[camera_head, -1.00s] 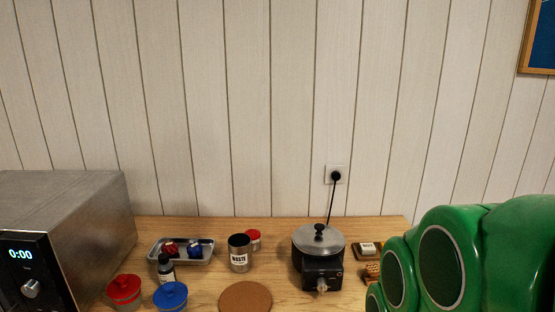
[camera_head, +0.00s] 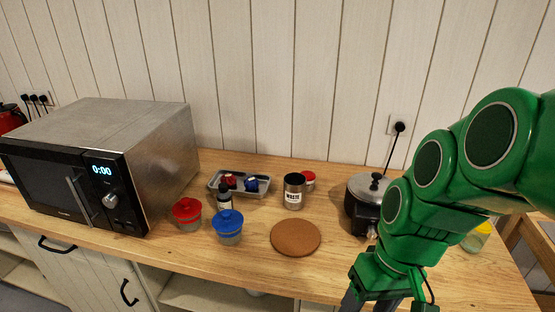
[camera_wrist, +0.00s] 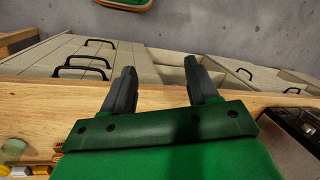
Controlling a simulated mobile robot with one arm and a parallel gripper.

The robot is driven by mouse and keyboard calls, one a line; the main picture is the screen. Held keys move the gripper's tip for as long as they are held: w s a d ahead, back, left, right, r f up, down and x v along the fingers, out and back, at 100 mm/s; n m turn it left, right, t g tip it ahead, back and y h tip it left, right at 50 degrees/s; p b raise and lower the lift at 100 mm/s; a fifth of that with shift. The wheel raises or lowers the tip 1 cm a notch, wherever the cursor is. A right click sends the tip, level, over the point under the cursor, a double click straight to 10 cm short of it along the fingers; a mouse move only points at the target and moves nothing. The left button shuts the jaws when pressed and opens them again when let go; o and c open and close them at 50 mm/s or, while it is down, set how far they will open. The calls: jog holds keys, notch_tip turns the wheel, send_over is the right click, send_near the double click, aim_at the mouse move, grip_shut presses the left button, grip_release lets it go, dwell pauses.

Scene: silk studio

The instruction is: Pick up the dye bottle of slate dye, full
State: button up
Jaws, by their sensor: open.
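A small dark bottle with a pale label (camera_head: 224,197) stands upright on the wooden counter, in front of the metal tray and behind the blue-lidded jar. I cannot read its label or tell its dye colour or how full it is. My gripper (camera_wrist: 157,88) is open and empty in the wrist view, its two dark fingers apart above the counter's front edge. In the head view my gripper is at the bottom right, partly cut off by the frame, far to the right of the bottle.
A metal tray (camera_head: 261,193) holds red and blue items. A red-lidded jar (camera_head: 187,214) and a blue-lidded jar (camera_head: 228,227) flank the bottle's front. A waste tin (camera_head: 294,191), cork mat (camera_head: 296,238), lidded pot (camera_head: 366,190) and microwave (camera_head: 120,165) share the counter.

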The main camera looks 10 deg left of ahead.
aim_at(223, 185)
jog(key=w+a+r+n+g+y, duration=0.15)
jog(key=w+a+n+y, duration=0.3)
jog(key=w+a, duration=0.65)
jog(key=w+a+r+n+y, duration=0.25)
jog(key=w+a+n, duration=0.35)
jog(key=w+a, duration=0.5)
jog(key=shift+w+a+f+n+t+y, duration=0.35)
jog(key=shift+w+a+f+n+y, duration=0.35)
jog(key=shift+w+a+f, duration=1.45)
jog(key=shift+w+a+f+n+t+y, duration=0.35)
jog(key=shift+w+a+f+n+y, duration=0.3)
jog(key=shift+w+a+f, duration=1.45)
jog(key=shift+w+a+f+n+t+y, duration=0.35)
jog(key=shift+w+a+f+n+y, duration=0.65)
jog(key=shift+w+a, duration=1.95)
jog(key=a+f, duration=0.2)
jog(key=shift+w+a+f+m+h, duration=0.15)
jog(key=shift+w+f+m+h, duration=0.1)
jog(key=shift+f+m, duration=0.15)
jog(key=shift+s+a+f, duration=0.1)
jog(key=shift+a+f, duration=0.05)
jog(key=shift+a, duration=0.5)
